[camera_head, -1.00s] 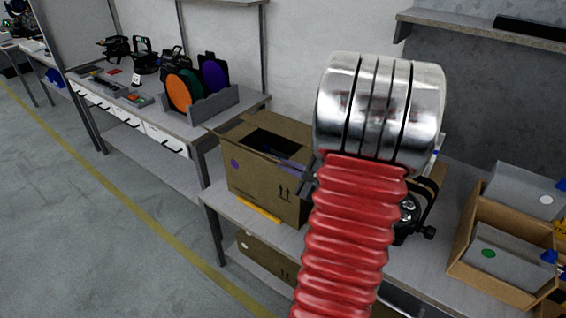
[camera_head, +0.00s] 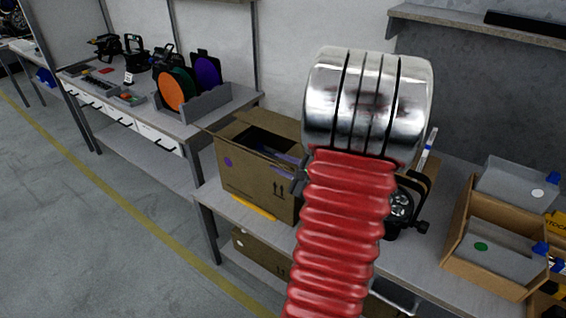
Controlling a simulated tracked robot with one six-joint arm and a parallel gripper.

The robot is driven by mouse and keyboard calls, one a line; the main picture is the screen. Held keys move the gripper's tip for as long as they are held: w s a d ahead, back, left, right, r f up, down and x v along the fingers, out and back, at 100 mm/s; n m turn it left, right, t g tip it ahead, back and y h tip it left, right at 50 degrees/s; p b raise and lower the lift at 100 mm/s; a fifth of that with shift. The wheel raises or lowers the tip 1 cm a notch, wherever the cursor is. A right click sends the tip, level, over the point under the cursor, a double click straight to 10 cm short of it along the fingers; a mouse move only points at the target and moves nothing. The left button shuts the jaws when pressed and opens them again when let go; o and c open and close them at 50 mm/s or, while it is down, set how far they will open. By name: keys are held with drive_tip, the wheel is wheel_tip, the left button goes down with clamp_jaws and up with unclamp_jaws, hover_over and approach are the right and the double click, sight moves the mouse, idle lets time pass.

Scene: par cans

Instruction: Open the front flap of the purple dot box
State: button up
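The purple dot box (camera_head: 250,178) is a brown cardboard box on the grey bench, left of my arm. Its purple dot (camera_head: 228,162) shows on the side facing me, along with printed up arrows. The top is partly open: one flap (camera_head: 219,124) sticks out at the left and the back flap (camera_head: 262,121) stands up. Inside it is dark, with something purple near the right. My red ribbed arm and its metal end cover the box's right edge. My gripper's fingers cannot be made out; a small dark part shows beside the arm at the box's right side.
A yellow item (camera_head: 253,207) lies at the box's lower front. A black lamp (camera_head: 405,205) stands right of my arm. A cardboard tray (camera_head: 495,262) with grey boxes is at the far right. Coloured discs (camera_head: 176,90) stand in a grey rack on the left bench. The floor at left is clear.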

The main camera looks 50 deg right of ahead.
drive_tip(key=v, duration=1.3)
drive_tip(key=shift+s+a, duration=0.2)
drive_tip(key=shift+s, duration=0.2)
idle(0.4)
drive_tip(key=w+a+n+g+y, duration=0.35)
drive_tip(key=w+a+n, duration=0.2)
drive_tip(key=a, duration=0.55)
drive_tip(key=w+a+n+g+y, duration=0.2)
drive_tip(key=w+a+n+y, duration=0.4)
drive_tip(key=a, duration=0.5)
drive_tip(key=s+a+r+n+g+h, duration=0.1)
drive_tip(key=s+a+r+n+h, duration=0.2)
drive_tip(key=a+n, duration=0.5)
drive_tip(key=s+a+r+n+g+h, duration=0.2)
drive_tip(key=s+a+r+n+h, duration=0.1)
drive_tip(key=a+n, duration=0.5)
drive_tip(key=shift+s+a+n, duration=0.25)
drive_tip(key=shift+s+n, duration=0.1)
drive_tip(key=shift+n, duration=0.8)
